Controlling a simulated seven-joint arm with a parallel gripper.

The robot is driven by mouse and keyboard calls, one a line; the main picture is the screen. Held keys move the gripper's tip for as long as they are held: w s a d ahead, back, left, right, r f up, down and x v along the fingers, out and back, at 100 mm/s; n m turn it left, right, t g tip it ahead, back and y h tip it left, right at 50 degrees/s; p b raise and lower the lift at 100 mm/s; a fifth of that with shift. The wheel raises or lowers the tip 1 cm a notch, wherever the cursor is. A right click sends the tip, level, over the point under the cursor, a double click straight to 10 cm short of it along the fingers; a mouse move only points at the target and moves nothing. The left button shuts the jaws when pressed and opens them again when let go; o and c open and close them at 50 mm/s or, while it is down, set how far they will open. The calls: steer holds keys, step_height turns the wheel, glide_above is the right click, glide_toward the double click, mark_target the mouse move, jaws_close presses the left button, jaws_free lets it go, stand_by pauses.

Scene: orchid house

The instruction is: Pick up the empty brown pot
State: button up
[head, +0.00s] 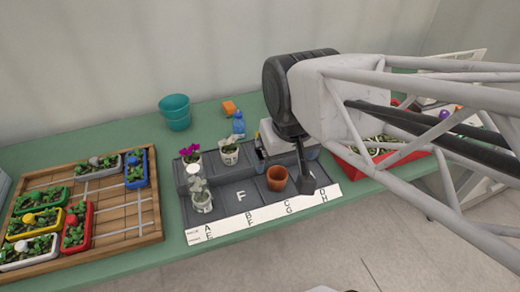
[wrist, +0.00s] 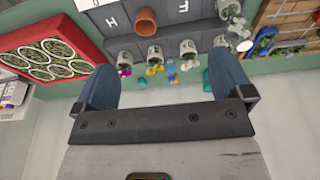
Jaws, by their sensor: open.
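The empty brown pot (head: 277,178) stands upright in the grey tray (head: 223,198), in the front-row compartment between the cells marked F and H. In the wrist view the brown pot (wrist: 145,20) is near the top edge, beyond my fingers and left of centre. My gripper (head: 307,184) hangs just right of the pot in the head view, apart from it in the picture; its height above the tray is hard to judge. In the wrist view my gripper (wrist: 165,80) has its two blue fingers wide apart, with nothing between them.
White pots with plants (head: 229,152) stand in the tray's left and back cells. A blue bottle (head: 239,123), orange object (head: 229,107) and teal pots (head: 175,112) are behind. A wooden rack (head: 125,215) lies left, a red crate (head: 362,165) right. Cell F is clear.

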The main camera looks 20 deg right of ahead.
steer(key=w+d+f+t+h, duration=0.2)
steer(key=w+d+f+t, duration=0.4)
steer(key=w+d+f, duration=0.5)
steer(key=f+t+y, duration=0.1)
steer(key=f, duration=0.2)
steer(key=s+a+f+n+t+y, duration=0.1)
steer(key=f, duration=0.3)
steer(key=a+f+n+t+y, duration=0.1)
steer(key=f+y, duration=0.1)
steer(key=f, duration=0.2)
steer(key=shift+s+a+f+t, duration=0.1)
steer(key=shift+s+t, duration=0.1)
steer(key=shift+t, duration=0.1)
steer(key=shift+s+a+f+y, duration=0.25)
steer(key=shift+a+f+y, duration=0.05)
steer(key=shift+a+f, duration=0.15)
steer(key=shift+w, duration=0.1)
steer(key=shift+x, duration=1.25)
